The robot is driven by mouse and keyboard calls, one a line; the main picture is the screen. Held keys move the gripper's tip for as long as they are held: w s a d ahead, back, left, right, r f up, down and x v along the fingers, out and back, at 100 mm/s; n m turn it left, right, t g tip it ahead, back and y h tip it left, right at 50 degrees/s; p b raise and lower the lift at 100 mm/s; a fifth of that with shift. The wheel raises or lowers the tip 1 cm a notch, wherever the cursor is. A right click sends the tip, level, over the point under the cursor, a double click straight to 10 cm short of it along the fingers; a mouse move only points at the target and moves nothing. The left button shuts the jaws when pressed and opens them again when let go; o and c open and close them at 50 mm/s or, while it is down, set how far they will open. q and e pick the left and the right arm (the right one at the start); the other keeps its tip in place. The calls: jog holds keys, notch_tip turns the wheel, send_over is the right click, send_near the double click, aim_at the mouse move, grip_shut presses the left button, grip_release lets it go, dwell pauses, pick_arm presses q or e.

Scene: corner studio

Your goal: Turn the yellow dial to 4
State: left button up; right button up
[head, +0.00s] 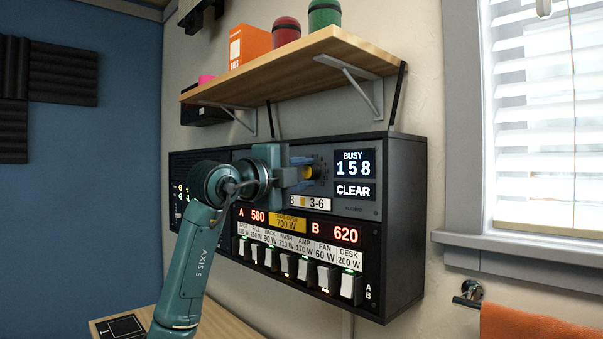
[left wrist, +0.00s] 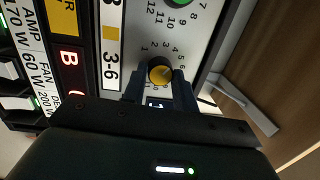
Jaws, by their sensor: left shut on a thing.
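The yellow dial (head: 309,172) sits on the grey upper panel of the wall unit, left of the display. My left gripper (head: 303,171) reaches it from the left and is shut on it. In the left wrist view the dial (left wrist: 160,71) shows a dark face with a yellow side, between the two fingers of my left gripper (left wrist: 160,82). Numbers from 1 upward ring it, with 3 and 4 above it in that view. I cannot clearly tell which number its pointer faces. My right gripper is not in view.
The display (head: 353,175) reads BUSY 158 CLEAR. A label (head: 310,203) reads 3-6. Below are red readouts, A 580 and B 620, and a row of rocker switches (head: 300,270). A wooden shelf (head: 290,70) with canisters hangs above. A green knob (left wrist: 178,2) is near the dial.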

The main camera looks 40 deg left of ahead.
pick_arm(q)
jog(key=shift+n, duration=0.6)
jog(key=o, duration=1)
jog(key=shift+c, duration=0.2)
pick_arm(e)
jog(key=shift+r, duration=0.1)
pick_arm(q)
jog(key=s+b, duration=0.3)
jog(key=s, duration=1)
jog(key=shift+f, duration=0.35)
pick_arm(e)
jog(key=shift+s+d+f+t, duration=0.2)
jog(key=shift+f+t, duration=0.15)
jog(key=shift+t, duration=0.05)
pick_arm(q)
jog(key=shift+d, duration=0.1)
